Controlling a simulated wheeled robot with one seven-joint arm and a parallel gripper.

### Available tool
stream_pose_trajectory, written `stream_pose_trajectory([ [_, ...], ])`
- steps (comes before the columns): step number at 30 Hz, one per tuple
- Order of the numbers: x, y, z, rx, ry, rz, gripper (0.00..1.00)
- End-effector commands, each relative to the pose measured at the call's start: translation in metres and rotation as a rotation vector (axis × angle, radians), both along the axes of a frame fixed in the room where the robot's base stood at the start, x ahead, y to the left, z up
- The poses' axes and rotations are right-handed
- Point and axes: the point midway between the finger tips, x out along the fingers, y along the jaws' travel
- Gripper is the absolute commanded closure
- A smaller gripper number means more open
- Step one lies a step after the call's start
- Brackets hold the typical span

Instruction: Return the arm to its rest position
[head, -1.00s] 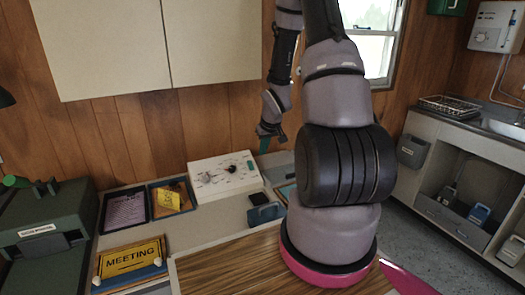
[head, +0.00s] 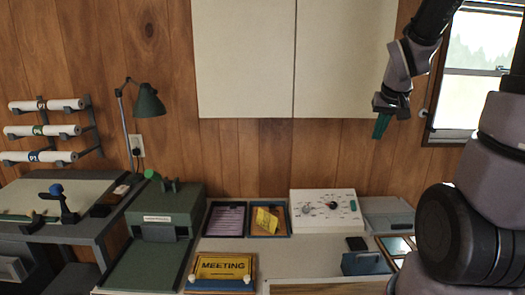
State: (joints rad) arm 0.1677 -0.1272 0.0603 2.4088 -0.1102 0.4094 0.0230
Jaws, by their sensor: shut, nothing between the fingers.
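My arm's thick lower links fill the right edge of the view and hide part of the counter and window there.
Below stand a white control panel (head: 325,211), a framed yellow card (head: 266,219), a MEETING sign (head: 222,267) and a blue box (head: 365,263). A green lamp (head: 149,102) and green machine (head: 165,212) stand left. The white cabinet (head: 245,60) hangs near my gripper.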

Motion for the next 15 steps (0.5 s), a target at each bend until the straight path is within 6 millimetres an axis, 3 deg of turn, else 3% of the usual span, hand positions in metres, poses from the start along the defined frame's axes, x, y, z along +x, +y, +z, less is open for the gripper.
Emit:
stream_pose_trajectory([
  [1,-0.013,0.008,0.020,0.017,-0.024,-0.011,1.00],
  [6,-0.065,0.036,0.069,0.107,-0.063,-0.046,1.00],
  [9,-0.097,0.052,0.090,0.168,-0.083,-0.055,1.00],
  [15,-0.146,0.075,0.114,0.268,-0.103,-0.053,1.00],
])
